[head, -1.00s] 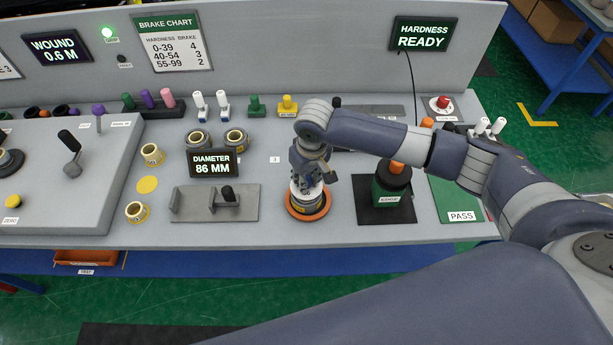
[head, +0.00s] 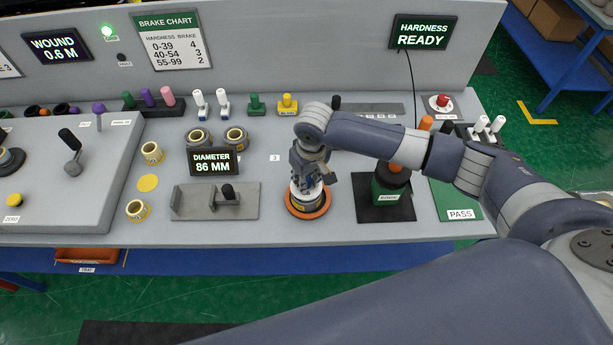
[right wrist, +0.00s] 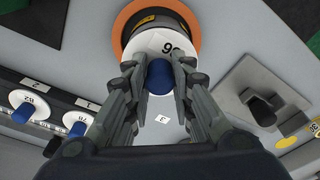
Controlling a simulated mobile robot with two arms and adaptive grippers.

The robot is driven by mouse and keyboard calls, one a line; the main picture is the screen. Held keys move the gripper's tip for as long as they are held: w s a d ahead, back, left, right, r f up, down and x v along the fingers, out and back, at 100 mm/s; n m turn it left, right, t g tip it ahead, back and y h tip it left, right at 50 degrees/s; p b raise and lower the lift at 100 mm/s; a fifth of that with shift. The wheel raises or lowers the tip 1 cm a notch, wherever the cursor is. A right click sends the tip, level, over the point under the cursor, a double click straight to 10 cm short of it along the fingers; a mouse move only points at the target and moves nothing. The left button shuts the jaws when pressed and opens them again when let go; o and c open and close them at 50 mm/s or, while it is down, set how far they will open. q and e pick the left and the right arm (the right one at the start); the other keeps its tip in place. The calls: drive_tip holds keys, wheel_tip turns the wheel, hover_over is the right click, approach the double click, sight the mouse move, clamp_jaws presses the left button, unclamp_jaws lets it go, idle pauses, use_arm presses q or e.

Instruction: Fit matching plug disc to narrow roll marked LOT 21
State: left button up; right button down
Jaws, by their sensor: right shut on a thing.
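My right gripper (head: 308,182) is shut on the blue knob (right wrist: 160,77) of a white plug disc (right wrist: 150,47). The disc carries a number that looks like 86, seen upside down in the right wrist view. The disc is at the upper end of a dark roll with a yellow label (right wrist: 150,20); whether it is fully seated I cannot tell. The roll (head: 306,205) stands upright on an orange round pad (head: 292,211), which also shows in the right wrist view (right wrist: 192,18). The roll's lot mark is not legible. My left gripper is not in view.
A display (head: 213,163) reads DIAMETER 86 MM. A grey gauge fixture (head: 185,203) stands left of the pad, a green tester (head: 391,206) right of it. Other rolls (head: 236,137) stand further back. More discs with blue knobs (right wrist: 28,103) sit in a rack.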

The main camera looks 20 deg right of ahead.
sight(309, 190)
drive_tip(key=shift+f, duration=1)
drive_tip(key=c, duration=1.3)
unclamp_jaws()
drive_tip(key=shift+r, duration=0.15)
wheel_tip(309, 190, up, 12)
drive_tip(key=s, duration=0.1)
drive_tip(key=shift+s+d, duration=0.2)
drive_tip(key=shift+d, duration=0.05)
drive_tip(key=shift+f, duration=0.2)
